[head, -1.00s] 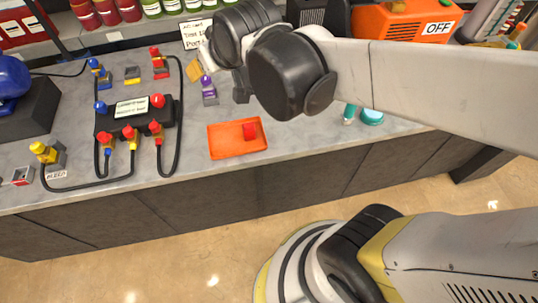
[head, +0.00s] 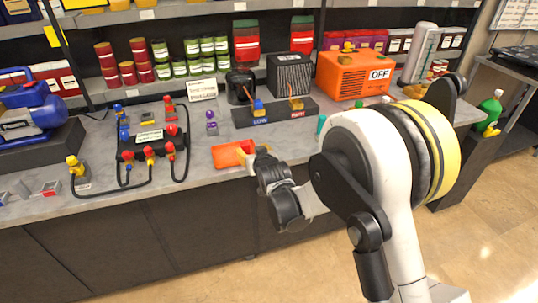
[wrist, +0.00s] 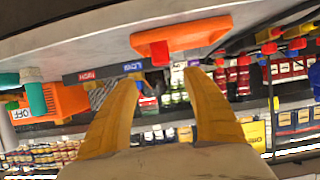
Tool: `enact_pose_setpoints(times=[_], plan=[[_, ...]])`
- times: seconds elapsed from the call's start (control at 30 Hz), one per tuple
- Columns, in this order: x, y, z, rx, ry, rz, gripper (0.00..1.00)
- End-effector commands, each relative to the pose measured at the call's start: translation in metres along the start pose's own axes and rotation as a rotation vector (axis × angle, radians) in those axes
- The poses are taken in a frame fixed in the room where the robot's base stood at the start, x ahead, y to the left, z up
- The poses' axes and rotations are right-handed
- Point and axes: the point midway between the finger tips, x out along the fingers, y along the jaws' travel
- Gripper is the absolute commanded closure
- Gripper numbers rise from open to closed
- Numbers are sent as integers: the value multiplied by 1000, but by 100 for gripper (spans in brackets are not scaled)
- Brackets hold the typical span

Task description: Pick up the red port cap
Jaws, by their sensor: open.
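The red port cap (wrist: 160,53) shows in the wrist view as a small red block at the orange tray (wrist: 190,34). The tray lies on the grey counter, and the wrist picture is upside down.
A black manifold with hoses and coloured valves (head: 148,143) stands left of the tray. A purple-topped fitting (head: 211,123) and a black LOW/HIGH block (head: 275,111) are behind it. An orange OFF unit (head: 355,75) stands at the back right. Shelves of jars line the back.

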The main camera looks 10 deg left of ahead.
Motion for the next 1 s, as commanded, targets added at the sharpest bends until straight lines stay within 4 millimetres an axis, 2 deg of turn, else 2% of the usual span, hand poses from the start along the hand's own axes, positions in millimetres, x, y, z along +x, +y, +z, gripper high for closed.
enact_pose_setpoints(times=[0.2,0.43,0.7,0.97,1.0], plan=[[38,0,2,0,0,0,42],[58,0,2,0,-1,1,42],[97,-2,2,1,-1,1,42],[100,-2,-1,1,-1,1,42],[100,-2,-1,1,-1,1,47]])
